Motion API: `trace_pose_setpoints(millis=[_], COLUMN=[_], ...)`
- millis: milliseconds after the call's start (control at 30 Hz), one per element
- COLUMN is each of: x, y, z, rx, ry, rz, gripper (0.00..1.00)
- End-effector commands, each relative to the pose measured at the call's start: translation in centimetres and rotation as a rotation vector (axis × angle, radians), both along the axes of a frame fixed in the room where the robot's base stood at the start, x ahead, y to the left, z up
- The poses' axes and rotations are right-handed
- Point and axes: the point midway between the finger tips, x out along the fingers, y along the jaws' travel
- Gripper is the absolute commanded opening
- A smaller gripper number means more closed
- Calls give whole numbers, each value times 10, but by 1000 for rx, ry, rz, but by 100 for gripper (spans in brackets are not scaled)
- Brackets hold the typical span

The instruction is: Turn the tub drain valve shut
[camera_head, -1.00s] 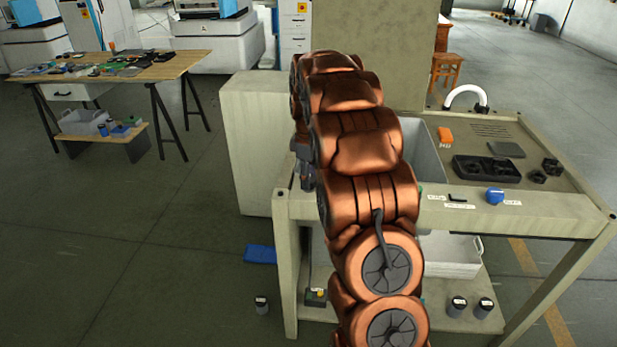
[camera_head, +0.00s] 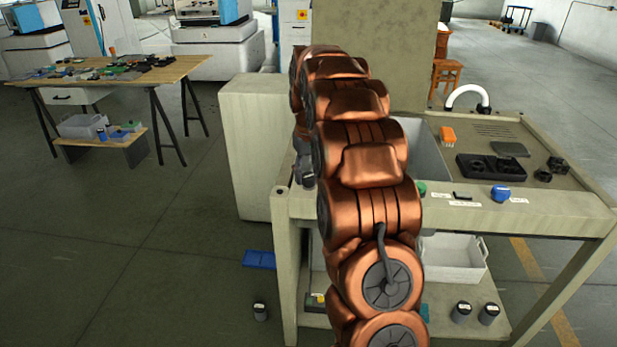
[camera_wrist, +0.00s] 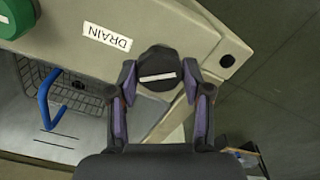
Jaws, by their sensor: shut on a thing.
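The drain valve is a round black knob (camera_wrist: 158,66) with a white line across its face, on the tub stand's pale front rail. A white label (camera_wrist: 107,37) reading DRAIN, upside down in the wrist view, is beside it. My gripper (camera_wrist: 160,84) is shut on the knob, one finger on each side. The white line lies nearly level in the wrist view, slightly tilted. In the head view my own arm hides the knob, and only a dark part of my gripper shows at the arm's left edge.
A green knob (camera_wrist: 17,16) sits farther along the rail; it also shows in the head view (camera_head: 421,188). A blue knob (camera_head: 501,193) is at the right. A wire basket with a blue handle (camera_wrist: 48,97) is near my gripper. A workbench (camera_head: 110,72) stands far left.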

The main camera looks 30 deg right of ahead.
Motion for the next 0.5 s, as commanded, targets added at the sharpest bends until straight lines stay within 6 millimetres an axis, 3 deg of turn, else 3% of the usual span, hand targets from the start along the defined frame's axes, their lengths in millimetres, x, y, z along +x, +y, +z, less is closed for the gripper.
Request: trace_pose_setpoints(millis=[500], x=[1], y=[0], z=[0], rx=[0], ry=[-3], rz=[-451], gripper=[14])
